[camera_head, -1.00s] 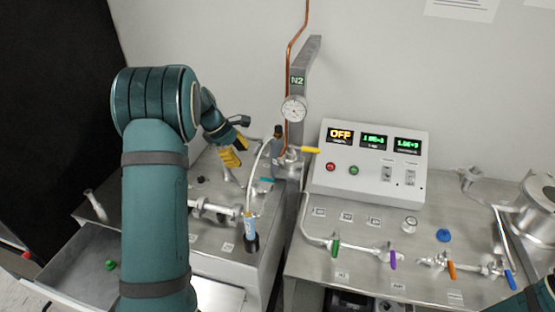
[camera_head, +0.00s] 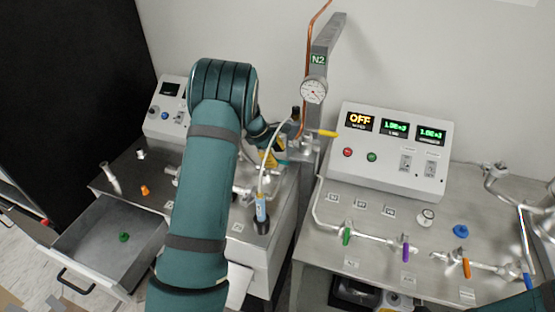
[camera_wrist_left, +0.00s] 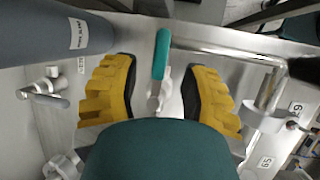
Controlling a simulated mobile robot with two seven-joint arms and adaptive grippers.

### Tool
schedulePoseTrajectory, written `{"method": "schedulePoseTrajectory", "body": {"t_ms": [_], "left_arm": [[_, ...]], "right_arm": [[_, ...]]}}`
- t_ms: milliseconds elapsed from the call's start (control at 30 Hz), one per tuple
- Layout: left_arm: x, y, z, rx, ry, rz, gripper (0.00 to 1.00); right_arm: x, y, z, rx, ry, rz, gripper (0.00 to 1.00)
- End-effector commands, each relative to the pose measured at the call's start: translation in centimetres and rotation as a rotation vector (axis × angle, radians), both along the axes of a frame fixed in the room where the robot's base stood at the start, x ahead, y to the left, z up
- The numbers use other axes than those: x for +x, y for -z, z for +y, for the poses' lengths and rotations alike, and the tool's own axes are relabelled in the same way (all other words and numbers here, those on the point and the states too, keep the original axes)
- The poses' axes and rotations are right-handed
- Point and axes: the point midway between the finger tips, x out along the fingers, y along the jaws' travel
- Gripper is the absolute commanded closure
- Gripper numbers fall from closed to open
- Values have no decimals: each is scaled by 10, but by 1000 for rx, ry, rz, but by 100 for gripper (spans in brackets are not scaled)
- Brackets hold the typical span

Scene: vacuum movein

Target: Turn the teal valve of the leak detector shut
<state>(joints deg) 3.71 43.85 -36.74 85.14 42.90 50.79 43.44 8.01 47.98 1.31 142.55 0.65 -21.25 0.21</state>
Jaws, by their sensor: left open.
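The teal valve handle (camera_wrist_left: 161,54) shows in the left wrist view as a short rounded lever on a small metal valve body (camera_wrist_left: 158,90). My left gripper (camera_wrist_left: 156,84) is open, with its yellow, black-padded fingers on either side of the valve. The handle's upper end reaches past the fingertips, and I see gaps between it and both fingers. In the head view the left gripper (camera_head: 268,157) is at the back of the left bench, partly hidden by my arm, and the teal handle is hard to make out there. My right gripper is out of view.
A white hose ends in a blue-labelled fitting (camera_head: 261,212) on the left bench. A yellow lever (camera_head: 322,133) sits by the N2 post (camera_head: 320,60). An open drawer (camera_head: 105,235) holds a green part. The right bench carries a control box (camera_head: 390,148) and coloured valves.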

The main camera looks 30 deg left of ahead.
Motion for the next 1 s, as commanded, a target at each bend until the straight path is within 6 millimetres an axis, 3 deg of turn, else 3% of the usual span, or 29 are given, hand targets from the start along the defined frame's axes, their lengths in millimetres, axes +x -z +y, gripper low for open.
{"method": "schedulePoseTrajectory", "body": {"t_ms": [200, 500, 533, 633, 667, 1000], "left_arm": [[4, 15, -5, 0, 1, 0, 56], [5, 16, -6, 0, 1, -1, 56], [5, 16, -6, 0, 1, -1, 60], [5, 16, -6, 0, 1, -1, 95], [5, 16, -6, 0, 1, -1, 100], [5, 16, -6, 0, 1, 1, 100]], "right_arm": [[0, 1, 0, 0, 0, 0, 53], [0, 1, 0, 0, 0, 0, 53], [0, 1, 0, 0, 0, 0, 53], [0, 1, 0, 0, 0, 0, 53], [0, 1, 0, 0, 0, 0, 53], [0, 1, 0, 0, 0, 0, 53]]}}
